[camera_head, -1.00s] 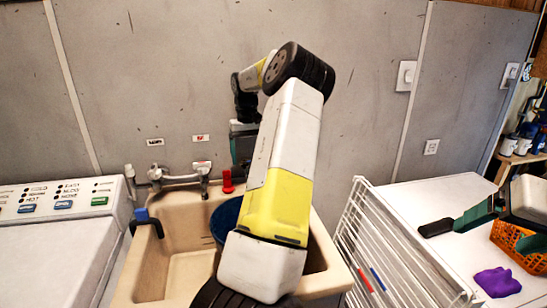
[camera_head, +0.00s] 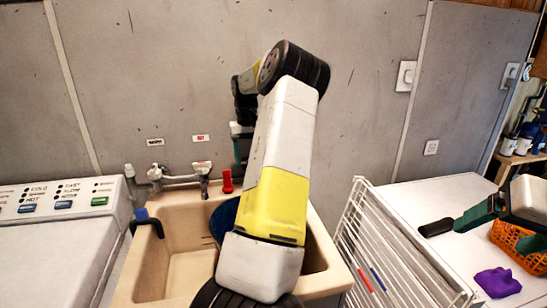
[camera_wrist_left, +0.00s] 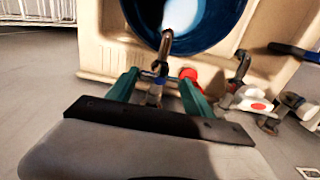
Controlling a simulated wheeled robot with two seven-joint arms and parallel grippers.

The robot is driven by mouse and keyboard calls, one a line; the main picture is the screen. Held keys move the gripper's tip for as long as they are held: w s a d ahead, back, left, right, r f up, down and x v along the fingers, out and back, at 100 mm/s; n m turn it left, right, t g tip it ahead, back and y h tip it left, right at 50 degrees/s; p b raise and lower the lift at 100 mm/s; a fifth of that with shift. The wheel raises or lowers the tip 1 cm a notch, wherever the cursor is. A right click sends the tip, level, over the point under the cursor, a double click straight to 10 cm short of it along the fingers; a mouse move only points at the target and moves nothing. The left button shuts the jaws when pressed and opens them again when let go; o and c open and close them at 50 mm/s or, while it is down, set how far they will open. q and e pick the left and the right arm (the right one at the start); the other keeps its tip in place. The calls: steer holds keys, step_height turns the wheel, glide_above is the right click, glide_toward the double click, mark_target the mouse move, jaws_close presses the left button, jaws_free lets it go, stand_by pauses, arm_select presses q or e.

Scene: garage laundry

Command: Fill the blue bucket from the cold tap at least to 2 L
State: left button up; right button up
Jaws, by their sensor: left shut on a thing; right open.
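The blue bucket (camera_head: 222,219) stands in the beige sink, partly hidden behind my left arm. In the left wrist view the bucket (camera_wrist_left: 205,40) has a bright pale patch inside; I cannot read the water level. A metal spout (camera_wrist_left: 166,44) points over its rim. My left gripper (camera_head: 240,145) is at the wall beside the red fitting, mostly hidden by the arm. In the left wrist view its green fingers (camera_wrist_left: 155,88) stand either side of a grey tap part and are shut on it. My right gripper (camera_head: 480,235) is open and empty at the right.
The sink (camera_head: 150,270) has a mixer faucet (camera_head: 180,178) and a red fitting (camera_head: 227,182) behind it. A washing machine (camera_head: 50,250) stands left. A white wire rack (camera_head: 375,250), an orange basket (camera_head: 510,238) and a purple cloth (camera_head: 497,282) are at the right.

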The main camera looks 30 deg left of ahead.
arm_select(q)
steer(key=o, duration=1.4)
steer(key=shift+c, duration=0.2)
step_height(320, 180, up, 8)
steer(key=shift+f, duration=0.15)
